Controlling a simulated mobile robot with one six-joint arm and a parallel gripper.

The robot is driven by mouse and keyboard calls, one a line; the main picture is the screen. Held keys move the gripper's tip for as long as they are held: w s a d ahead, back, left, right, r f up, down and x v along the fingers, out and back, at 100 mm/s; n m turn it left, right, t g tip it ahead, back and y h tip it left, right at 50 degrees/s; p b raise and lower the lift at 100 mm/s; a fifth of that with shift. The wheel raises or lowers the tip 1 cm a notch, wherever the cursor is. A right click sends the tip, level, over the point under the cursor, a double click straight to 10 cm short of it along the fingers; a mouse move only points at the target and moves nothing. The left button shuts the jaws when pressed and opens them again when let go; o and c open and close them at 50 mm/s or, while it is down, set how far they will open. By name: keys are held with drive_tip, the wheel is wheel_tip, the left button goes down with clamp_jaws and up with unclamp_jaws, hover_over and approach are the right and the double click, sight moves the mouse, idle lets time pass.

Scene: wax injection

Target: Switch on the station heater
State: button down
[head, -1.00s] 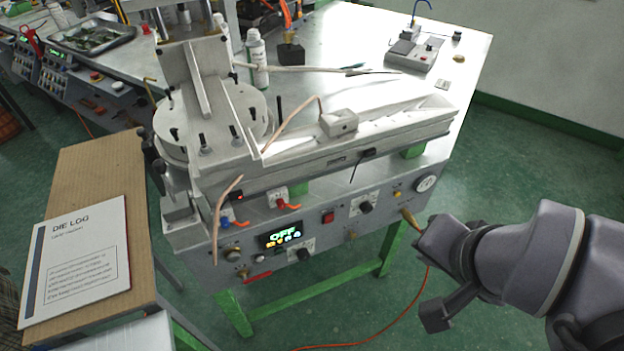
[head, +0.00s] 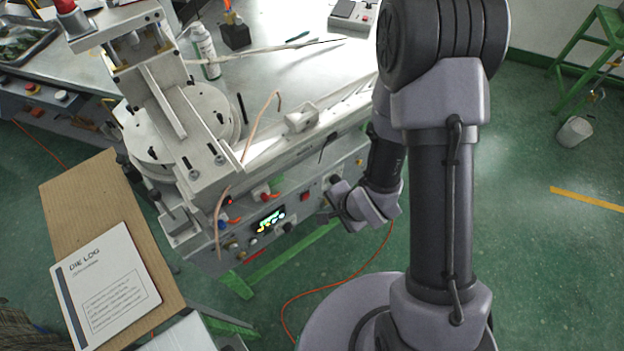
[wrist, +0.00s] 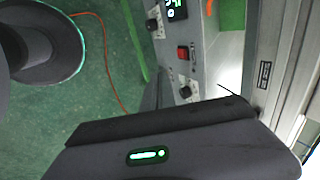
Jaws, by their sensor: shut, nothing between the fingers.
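The station's grey control panel (head: 290,212) runs along the front of the bench. A red rocker switch (head: 305,197) sits on it, and it also shows in the wrist view (wrist: 183,53). A lit display (head: 270,220) is left of the switch; its text is too small to read. A black knob (head: 335,180) is right of the switch, also in the wrist view (wrist: 185,91). My gripper (head: 335,203) is shut and empty, close in front of the panel, right of the red switch. Its dark body (wrist: 150,135) fills the bottom of the wrist view; the fingertips are not clear there.
The wax machine (head: 185,120) stands on the bench above the panel. A board with a die log (head: 105,285) is at the left. An orange cable (head: 330,286) lies on the green floor. My arm covers much of the right of the head view.

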sight(306, 198)
drive_tip(key=w+a+f+b, duration=0.4)
drive_tip(key=w+f+b, duration=0.3)
drive_tip(key=b, duration=0.7)
drive_tip(key=shift+a+f, duration=0.4)
drive_tip(key=shift+f, duration=0.2)
drive_tip(key=shift+r, duration=0.1)
